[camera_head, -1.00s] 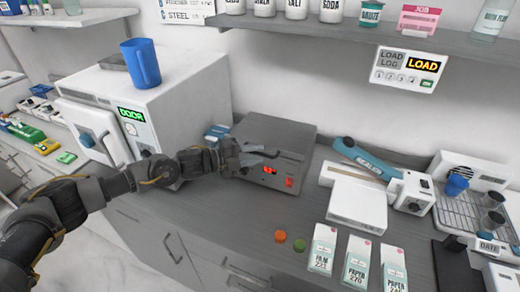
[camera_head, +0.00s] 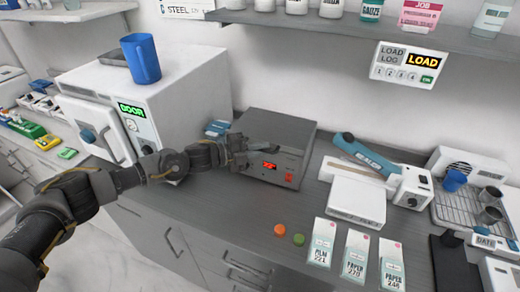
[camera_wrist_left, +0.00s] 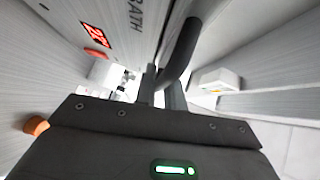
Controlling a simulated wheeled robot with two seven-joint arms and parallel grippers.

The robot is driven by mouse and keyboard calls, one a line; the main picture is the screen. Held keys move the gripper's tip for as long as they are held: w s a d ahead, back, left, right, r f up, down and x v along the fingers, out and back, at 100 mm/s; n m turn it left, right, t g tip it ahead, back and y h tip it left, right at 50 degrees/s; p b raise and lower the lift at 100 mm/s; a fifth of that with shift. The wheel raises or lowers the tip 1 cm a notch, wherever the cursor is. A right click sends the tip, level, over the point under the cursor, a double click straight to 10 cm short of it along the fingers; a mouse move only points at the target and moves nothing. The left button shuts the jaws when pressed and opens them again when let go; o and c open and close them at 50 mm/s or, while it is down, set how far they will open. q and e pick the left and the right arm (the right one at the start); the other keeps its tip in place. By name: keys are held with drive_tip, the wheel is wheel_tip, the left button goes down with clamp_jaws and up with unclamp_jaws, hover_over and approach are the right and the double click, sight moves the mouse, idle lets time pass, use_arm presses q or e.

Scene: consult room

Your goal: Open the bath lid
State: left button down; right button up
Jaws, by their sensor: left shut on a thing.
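The bath is a grey metal box (camera_head: 292,165) with a red display and a red switch on its front. It stands on the counter at the middle of the head view, and its side with lettering also shows in the left wrist view (camera_wrist_left: 125,25). Its lid (camera_head: 285,125) lies flat on top. My left gripper (camera_head: 243,152) is at the bath's front left edge. In the left wrist view its fingers (camera_wrist_left: 160,90) are shut on the dark, curved lid handle (camera_wrist_left: 182,50). The fingers partly hide the grip point. My right gripper is not in view.
A white machine (camera_head: 150,95) with a blue cup (camera_head: 141,60) on top stands left of the bath. A blue-handled sealer (camera_head: 365,155) stands to the right. Orange and green discs (camera_head: 280,230) and several paper boxes (camera_head: 322,243) lie in front. A shelf (camera_head: 370,35) hangs above.

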use_arm(q)
drive_tip(key=shift+r, duration=0.5)
drive_tip(key=w+d+r+b, duration=0.1)
drive_tip(key=w+r, duration=0.4)
drive_tip(key=r, duration=0.7)
drive_tip(key=shift+d+r, duration=0.25)
drive_tip(key=shift+r, duration=0.1)
drive_tip(key=c, duration=1.5)
unclamp_jaws()
drive_tip(key=shift+s, duration=0.2)
drive_tip(key=shift+a+f, duration=0.1)
